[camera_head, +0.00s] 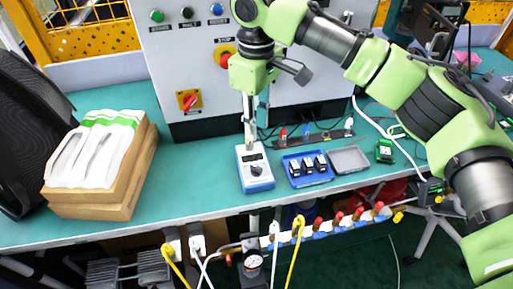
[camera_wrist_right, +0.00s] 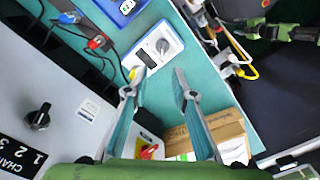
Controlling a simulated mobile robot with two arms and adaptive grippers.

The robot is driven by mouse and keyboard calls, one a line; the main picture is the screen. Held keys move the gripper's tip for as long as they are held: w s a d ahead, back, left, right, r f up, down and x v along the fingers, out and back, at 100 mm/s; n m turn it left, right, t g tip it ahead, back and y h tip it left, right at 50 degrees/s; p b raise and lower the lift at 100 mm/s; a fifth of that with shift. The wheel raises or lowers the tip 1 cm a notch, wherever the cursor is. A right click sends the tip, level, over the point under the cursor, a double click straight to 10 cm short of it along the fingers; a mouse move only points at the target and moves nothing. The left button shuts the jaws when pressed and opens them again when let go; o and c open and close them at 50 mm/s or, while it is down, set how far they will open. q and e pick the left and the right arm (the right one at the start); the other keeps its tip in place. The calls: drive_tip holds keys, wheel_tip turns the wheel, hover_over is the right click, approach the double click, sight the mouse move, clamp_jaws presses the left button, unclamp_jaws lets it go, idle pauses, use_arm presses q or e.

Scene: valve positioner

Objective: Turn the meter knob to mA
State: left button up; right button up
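The meter (camera_head: 254,168) is a small white and blue box lying on the teal bench, with a dark round knob (camera_head: 256,170) on its face. In the right wrist view the meter (camera_wrist_right: 150,52) lies beyond the fingertips, and its knob (camera_wrist_right: 163,46) shows clearly. The markings around the knob are too small to read. My right gripper (camera_head: 249,142) points down over the far end of the meter. In the wrist view the right gripper (camera_wrist_right: 157,78) has its fingers spread apart with nothing between them.
A blue tray (camera_head: 287,180) with small dark modules and a grey tray (camera_head: 349,160) lie right of the meter. A cardboard box (camera_head: 136,178) with white packets stands left. A grey control panel (camera_head: 200,75) rises behind. Pipes and valves run below the bench's front edge.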

hover_over(256, 166)
wheel_tip(256, 166, down, 8)
drive_tip(key=shift+d+r, duration=0.1)
wheel_tip(256, 166, down, 4)
drive_tip(key=shift+f+p, duration=0.1)
drive_tip(key=shift+p, duration=0.2)
drive_tip(key=shift+f, duration=0.65)
use_arm(q)
drive_tip(key=shift+g, duration=0.3)
drive_tip(key=s, duration=0.4)
drive_tip(key=shift+s+r, duration=0.15)
drive_tip(key=shift+r, duration=0.05)
use_arm(e)
clamp_jaws()
